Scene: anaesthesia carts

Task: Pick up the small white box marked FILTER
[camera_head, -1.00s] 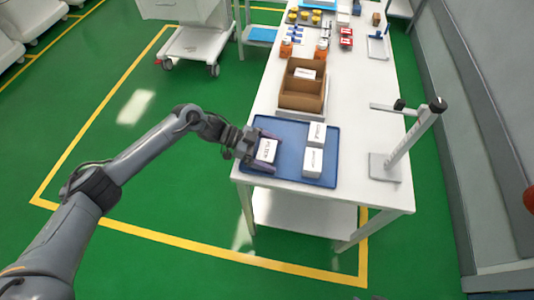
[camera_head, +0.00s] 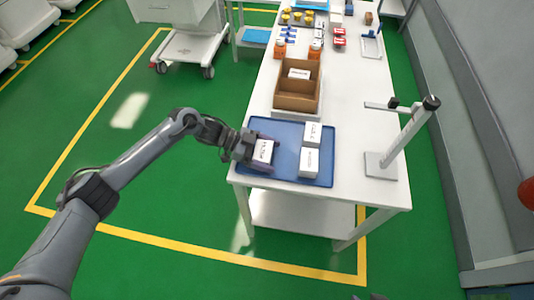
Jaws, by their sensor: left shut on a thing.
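The small white box (camera_head: 263,151) with dark lettering lies at the left end of the blue tray (camera_head: 288,175), near the table's left edge. Its lettering is blurred but looks like FILTER. My left gripper (camera_head: 266,153) reaches in from the left and is shut on this box, with its fingers along the box's sides. I cannot tell whether the box is clear of the tray. Two other white boxes lie on the tray to the right, an upper one (camera_head: 312,134) and a lower one (camera_head: 309,162). My right gripper is not recognisable in view.
An open brown divided box (camera_head: 283,103) stands behind the tray, with a white box (camera_head: 299,73) in it. A grey upright stand (camera_head: 398,140) is at the right. Orange bottles (camera_head: 315,49) and small items stand farther back. The table's right middle (camera_head: 345,100) is clear.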

